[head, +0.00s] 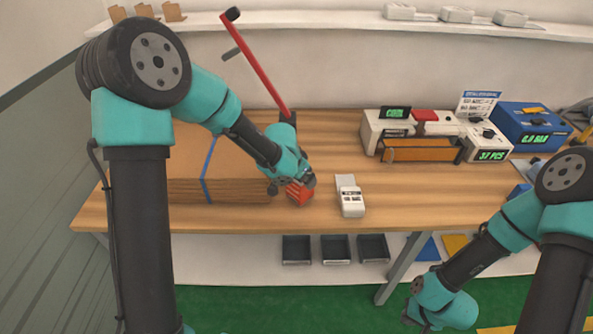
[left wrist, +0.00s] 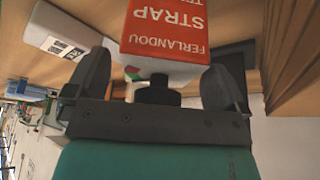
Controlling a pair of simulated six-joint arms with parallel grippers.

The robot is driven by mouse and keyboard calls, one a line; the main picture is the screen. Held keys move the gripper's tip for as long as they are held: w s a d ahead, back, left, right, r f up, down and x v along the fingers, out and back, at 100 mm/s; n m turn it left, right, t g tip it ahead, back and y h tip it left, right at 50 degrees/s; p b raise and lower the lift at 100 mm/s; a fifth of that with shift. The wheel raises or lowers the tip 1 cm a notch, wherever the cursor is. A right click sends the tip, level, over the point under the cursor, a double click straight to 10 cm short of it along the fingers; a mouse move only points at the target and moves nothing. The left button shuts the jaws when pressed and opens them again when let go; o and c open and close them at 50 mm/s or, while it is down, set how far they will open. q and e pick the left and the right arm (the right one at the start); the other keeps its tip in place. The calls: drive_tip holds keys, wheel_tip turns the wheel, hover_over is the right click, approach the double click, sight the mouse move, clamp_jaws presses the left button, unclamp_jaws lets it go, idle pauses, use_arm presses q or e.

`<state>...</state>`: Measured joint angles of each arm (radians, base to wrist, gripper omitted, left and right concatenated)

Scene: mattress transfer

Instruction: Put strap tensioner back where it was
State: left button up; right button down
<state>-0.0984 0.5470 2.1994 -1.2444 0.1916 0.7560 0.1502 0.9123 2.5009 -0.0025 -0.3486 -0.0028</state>
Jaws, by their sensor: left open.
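The strap tensioner (head: 300,193) shows in the head view as a small red block by the table's front, partly hidden by my left gripper (head: 305,180). In the left wrist view its red face (left wrist: 168,28) with white "FERLANDOU STRAP" lettering lies close beyond and between the fingertips. My left gripper (left wrist: 158,75) is open, with its two dark fingers apart; I cannot tell whether either touches the tensioner. My right gripper (head: 411,314) hangs low at the right, in front of the table; its fingers are too unclear to read.
A white handheld device (head: 350,197) lies just right of the tensioner. A cardboard stack (head: 185,189) with a blue strap is at the left. A red lever (head: 262,72) rises behind my left wrist. Machines (head: 425,135) stand at the back right. The table's (head: 440,182) front right is clear.

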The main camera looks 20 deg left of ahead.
use_arm(q)
drive_tip(key=shift+r, duration=0.15)
drive_tip(key=shift+v, duration=0.95)
drive_tip(key=v, duration=1)
